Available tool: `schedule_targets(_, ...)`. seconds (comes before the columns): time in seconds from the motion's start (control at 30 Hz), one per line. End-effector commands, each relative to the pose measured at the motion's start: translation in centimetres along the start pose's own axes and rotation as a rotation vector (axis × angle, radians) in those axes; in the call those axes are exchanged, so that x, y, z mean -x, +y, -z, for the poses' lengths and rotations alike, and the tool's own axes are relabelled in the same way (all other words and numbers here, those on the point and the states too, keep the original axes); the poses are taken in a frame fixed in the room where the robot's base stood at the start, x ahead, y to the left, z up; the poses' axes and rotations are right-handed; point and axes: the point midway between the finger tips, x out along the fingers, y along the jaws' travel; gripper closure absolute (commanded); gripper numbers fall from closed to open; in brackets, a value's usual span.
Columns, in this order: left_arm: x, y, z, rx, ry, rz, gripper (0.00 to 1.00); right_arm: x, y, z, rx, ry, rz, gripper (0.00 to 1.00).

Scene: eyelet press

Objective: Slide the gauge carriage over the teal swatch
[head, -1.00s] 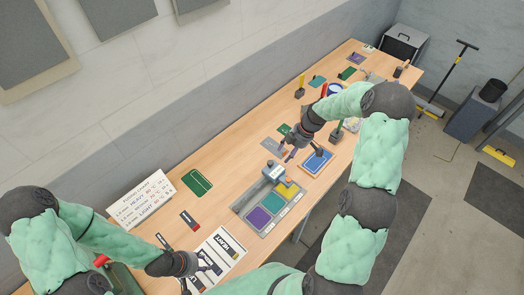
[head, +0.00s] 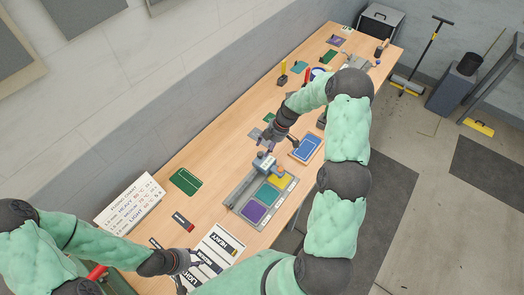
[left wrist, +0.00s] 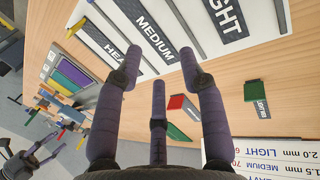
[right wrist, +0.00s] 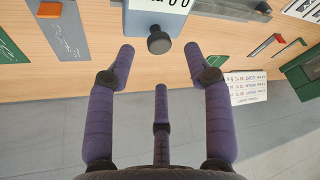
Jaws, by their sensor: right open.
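The gauge carriage (head: 266,163) is a grey-blue block on a rail, at the yellow-swatch end of a grey tray (head: 236,203). The teal swatch (head: 267,194) lies between the purple swatch (head: 253,211) and the yellow swatch (head: 284,180), uncovered. In the right wrist view the carriage (right wrist: 140,17) shows a dark round knob (right wrist: 158,40) just beyond and between my fingertips. My right gripper (right wrist: 159,58) is open and empty, close to the carriage. My left gripper (left wrist: 160,78) is open and empty above the label board, far from the carriage.
A white board (head: 215,252) with HEAVY, MEDIUM and LIGHT labels lies under my left gripper. A chart (head: 130,201) stands at the wall edge. A blue tray (head: 306,148) lies beyond the carriage. Tools and small pads fill the far table end.

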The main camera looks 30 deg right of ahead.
Motion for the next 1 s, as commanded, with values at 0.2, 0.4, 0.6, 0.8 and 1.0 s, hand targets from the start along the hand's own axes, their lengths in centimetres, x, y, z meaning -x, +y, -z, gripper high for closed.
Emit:
schedule_targets(0.2,0.7,0.2,0.0,0.000,0.000,0.000,0.60,-3.1,0.0,0.1,0.000,0.001,0.000,0.48)
schedule_targets(0.4,0.9,0.3,0.0,0.000,0.000,0.000,0.60,-4.4,0.0,0.0,0.000,0.000,-0.001,0.48)
schedule_targets(0.6,0.9,0.3,0.0,0.000,0.000,0.000,0.60,-4.7,0.0,0.0,0.000,0.000,-0.002,0.48)
schedule_targets(0.8,0.9,0.3,0.0,0.000,0.000,0.000,0.60,-4.7,0.0,0.0,0.000,0.000,-0.001,0.68)
schedule_targets(1.0,0.9,0.3,0.0,0.000,0.000,0.000,0.60,-4.7,0.0,0.0,0.000,0.000,-0.001,1.00)
